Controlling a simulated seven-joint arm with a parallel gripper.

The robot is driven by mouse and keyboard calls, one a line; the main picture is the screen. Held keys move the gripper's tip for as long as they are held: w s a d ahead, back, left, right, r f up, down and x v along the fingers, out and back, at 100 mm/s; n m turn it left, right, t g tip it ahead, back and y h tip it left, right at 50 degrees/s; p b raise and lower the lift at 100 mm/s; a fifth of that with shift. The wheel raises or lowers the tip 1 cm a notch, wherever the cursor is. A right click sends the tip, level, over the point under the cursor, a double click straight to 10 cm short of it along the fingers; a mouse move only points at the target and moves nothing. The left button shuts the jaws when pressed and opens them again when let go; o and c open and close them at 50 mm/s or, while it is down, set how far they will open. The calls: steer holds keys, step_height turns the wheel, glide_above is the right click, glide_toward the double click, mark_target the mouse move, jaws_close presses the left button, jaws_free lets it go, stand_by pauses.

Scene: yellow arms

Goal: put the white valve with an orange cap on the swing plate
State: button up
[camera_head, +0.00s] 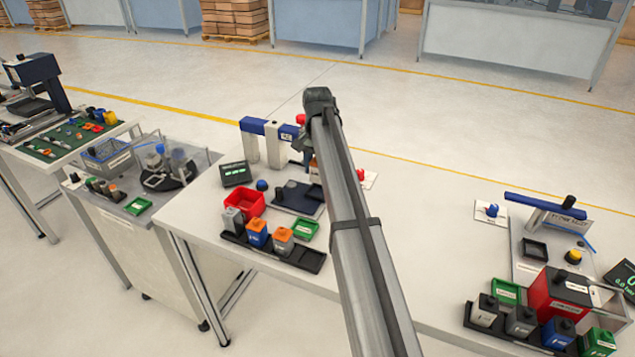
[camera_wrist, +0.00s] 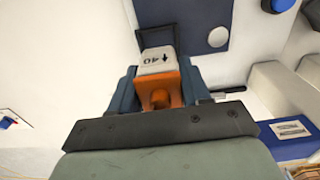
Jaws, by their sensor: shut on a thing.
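In the wrist view, my gripper (camera_wrist: 158,82) is shut on the white valve with an orange cap (camera_wrist: 157,61). The valve's white face shows "40" and an arrow, and its orange part lies between the fingers. Beyond the valve is a black square frame (camera_wrist: 141,12) beside a dark blue plate (camera_wrist: 195,12) with a pale round spot. The dark blue plate also shows in the head view (camera_head: 293,199). I cannot tell which part is the swing plate, or whether the valve touches the frame. In the head view, my arm mostly hides the gripper and valve.
A blue beam on white posts (camera_head: 252,143) stands behind the plate. A red bin (camera_head: 243,203), a display (camera_head: 235,173) and a black rack (camera_head: 300,257) of capped blocks lie left and in front. Another station with a blue beam (camera_head: 545,206) stands right. Bare table lies between them.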

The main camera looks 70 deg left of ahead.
mark_target(317, 181)
steer(key=shift+f, duration=2.5)
steer(key=shift+f, duration=0.2)
steer(key=o, duration=1.1)
step_height(317, 181, up, 12)
steer(key=shift+r, duration=0.2)
